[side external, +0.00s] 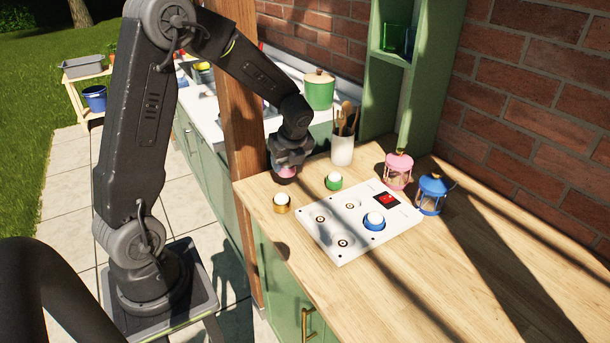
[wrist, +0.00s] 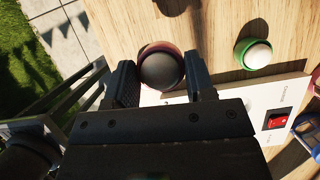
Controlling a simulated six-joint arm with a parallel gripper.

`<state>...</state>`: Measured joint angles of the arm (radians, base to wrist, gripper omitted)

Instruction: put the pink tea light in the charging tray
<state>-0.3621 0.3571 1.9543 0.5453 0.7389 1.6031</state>
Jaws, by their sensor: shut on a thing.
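The pink tea light (side external: 286,172) is between the fingers of my gripper (side external: 287,166), at the far left part of the wooden table. In the wrist view the tea light (wrist: 160,68) shows a dark round top with a reddish pink rim. My gripper is shut on it. Whether it touches the table cannot be told. The white charging tray (side external: 340,258) lies on the table to the right and nearer the camera. A blue tea light (side external: 374,222) sits in one of its round places. Other round places with dark centres (side external: 343,243) show empty.
A gold tea light (side external: 282,203) and a green tea light (side external: 334,181) stand between my gripper and the tray. A pink lantern (side external: 398,170), a blue lantern (side external: 432,193) and a utensil pot (side external: 342,149) stand behind. A wooden post (side external: 243,120) rises at the table's left edge.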

